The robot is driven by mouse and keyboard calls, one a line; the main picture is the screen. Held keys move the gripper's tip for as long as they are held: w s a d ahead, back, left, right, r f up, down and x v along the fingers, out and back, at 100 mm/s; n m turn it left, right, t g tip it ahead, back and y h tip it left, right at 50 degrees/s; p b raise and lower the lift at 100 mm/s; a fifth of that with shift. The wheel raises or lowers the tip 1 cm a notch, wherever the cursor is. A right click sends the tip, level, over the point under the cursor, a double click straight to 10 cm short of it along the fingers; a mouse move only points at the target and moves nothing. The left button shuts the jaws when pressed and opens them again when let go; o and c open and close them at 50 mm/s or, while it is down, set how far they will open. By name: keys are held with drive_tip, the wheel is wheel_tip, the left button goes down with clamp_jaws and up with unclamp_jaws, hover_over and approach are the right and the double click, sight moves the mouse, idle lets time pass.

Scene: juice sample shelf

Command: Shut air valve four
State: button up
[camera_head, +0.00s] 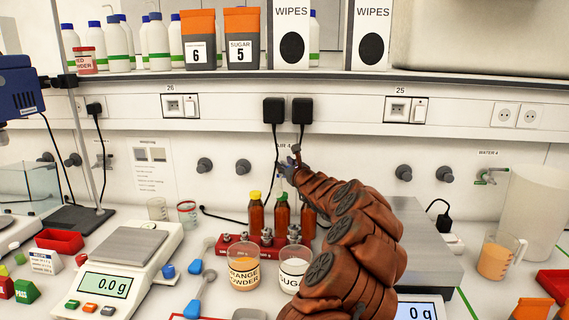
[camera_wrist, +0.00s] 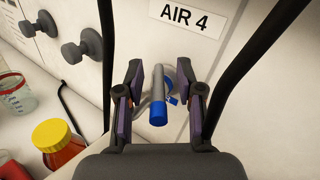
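The air valve four (camera_wrist: 158,95) is on the wall under the "AIR 4" label (camera_wrist: 186,16) in the wrist view. It has a grey lever with a blue end pointing down in the picture, and a blue part behind it. My gripper (camera_wrist: 160,105) is open, with one finger on each side of the lever and a visible gap to both. In the head view my gripper (camera_head: 296,160) is at the wall, beyond my brown-sleeved arm. The valve is mostly hidden there, and I cannot make out its lever.
A yellow-capped bottle (camera_wrist: 58,140) is close at lower left in the wrist view. Grey wall knobs (camera_wrist: 88,46) are to the left. Black cables hang from plugs (camera_head: 273,110) beside my gripper.

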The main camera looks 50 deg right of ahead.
drive_tip(key=shift+w+d, duration=0.1)
drive_tip(key=shift+w, duration=0.1)
clamp_jaws()
idle(0.3)
idle(0.4)
